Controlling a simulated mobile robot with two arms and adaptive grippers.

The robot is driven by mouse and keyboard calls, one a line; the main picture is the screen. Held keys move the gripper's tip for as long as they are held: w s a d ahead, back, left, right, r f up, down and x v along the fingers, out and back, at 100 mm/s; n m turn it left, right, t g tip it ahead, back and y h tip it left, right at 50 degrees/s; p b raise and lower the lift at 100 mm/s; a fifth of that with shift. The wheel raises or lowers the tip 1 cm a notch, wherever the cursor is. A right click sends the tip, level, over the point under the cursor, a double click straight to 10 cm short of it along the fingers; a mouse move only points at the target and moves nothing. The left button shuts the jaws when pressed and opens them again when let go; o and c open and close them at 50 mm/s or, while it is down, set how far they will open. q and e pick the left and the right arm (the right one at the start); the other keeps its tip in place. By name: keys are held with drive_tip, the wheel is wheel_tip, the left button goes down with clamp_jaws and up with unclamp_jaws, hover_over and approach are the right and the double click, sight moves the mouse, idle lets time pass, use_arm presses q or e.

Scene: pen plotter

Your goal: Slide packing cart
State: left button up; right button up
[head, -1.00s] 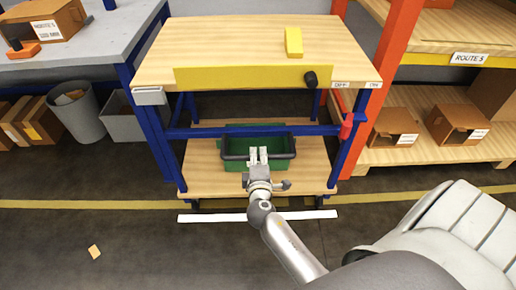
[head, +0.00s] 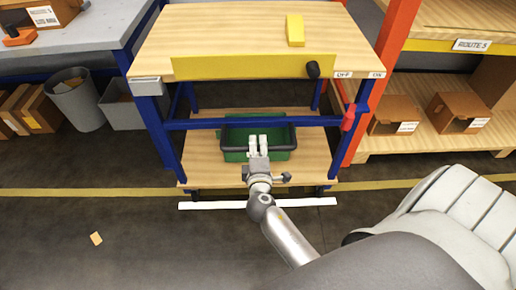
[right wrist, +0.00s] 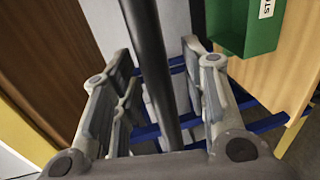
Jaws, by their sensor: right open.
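The packing cart (head: 235,45) has a pale wooden top, blue legs and a yellow front strip, and stands upright over its lower wooden shelf (head: 205,165). A dark horizontal bar (head: 283,149) runs across its front, before a green bin (head: 238,130). My right gripper (head: 258,141) is open at the middle of this bar. In the right wrist view, the bar (right wrist: 150,60) passes between the parted fingers of my right gripper (right wrist: 165,85). Whether a finger touches it, I cannot tell. My left gripper is not in view.
A white strip (head: 215,205) lies on the floor along the cart's front. An orange-posted rack (head: 430,140) stands close on the right. A grey bench (head: 95,45) and a grey bucket (head: 76,104) are on the left. The floor in front is mostly clear.

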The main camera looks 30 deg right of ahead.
drive_tip(key=shift+s, duration=0.1)
drive_tip(key=v, duration=1.2)
